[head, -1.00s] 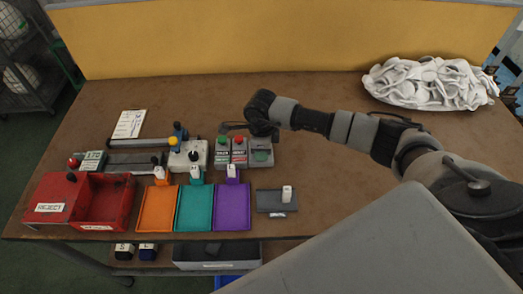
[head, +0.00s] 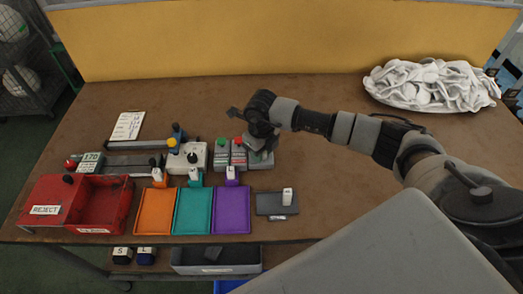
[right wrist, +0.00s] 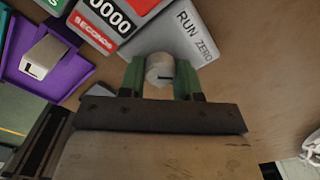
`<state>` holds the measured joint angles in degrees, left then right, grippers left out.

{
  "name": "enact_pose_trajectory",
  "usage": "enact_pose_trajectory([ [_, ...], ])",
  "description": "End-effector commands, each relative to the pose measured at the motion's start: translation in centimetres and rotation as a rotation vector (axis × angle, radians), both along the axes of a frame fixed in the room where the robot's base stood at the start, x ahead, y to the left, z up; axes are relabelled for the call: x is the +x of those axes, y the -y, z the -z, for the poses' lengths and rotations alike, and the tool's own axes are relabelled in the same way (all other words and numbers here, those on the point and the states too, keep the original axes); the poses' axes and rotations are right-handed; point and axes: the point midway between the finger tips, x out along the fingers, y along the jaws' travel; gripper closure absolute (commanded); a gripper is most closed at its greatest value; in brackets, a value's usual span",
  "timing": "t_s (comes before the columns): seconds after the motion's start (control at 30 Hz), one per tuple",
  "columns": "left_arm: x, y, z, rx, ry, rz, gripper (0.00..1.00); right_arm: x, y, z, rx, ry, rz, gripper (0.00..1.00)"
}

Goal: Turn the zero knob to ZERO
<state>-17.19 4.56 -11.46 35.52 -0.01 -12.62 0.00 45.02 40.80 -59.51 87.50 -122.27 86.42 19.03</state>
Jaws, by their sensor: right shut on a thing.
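The zero knob (right wrist: 157,70) is a pale round knob with a short black mark on its face. It stands on a grey box (right wrist: 187,32) lettered RUN and ZERO in the right wrist view. My right gripper (right wrist: 160,80) is shut on the knob, one green finger on each side. I cannot tell which word the mark points to. In the head view my right gripper (head: 259,143) is over the grey box and hides the knob. My left gripper is not in view.
Close left of the knob's box stands a red-labelled SECONDS counter (right wrist: 112,20). Orange, teal and purple trays (head: 232,210) lie in front, with a small dark tray (head: 272,210) to their right. A white heap (head: 430,85) lies at the back right. The table's right middle is clear.

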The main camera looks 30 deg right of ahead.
Motion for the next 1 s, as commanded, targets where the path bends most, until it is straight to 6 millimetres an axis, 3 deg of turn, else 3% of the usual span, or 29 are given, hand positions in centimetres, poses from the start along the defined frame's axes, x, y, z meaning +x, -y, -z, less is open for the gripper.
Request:
enact_pose_trajectory([
  [0.53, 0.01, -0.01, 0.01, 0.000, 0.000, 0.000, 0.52, 0.08, 0.07, -0.12, 0.000, 0.002, 0.025, 0.91],
  [0.57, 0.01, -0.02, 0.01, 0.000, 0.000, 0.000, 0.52, 0.08, 0.07, -0.12, 0.000, 0.002, 0.025, 0.62],
  [0.7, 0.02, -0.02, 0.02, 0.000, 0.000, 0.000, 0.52, 0.06, 0.05, -0.09, -0.001, 0.001, 0.024, 0.41],
  [1.0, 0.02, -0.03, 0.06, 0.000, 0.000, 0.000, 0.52, 0.04, 0.03, -0.22, 0.000, 0.001, 0.022, 0.41],
])
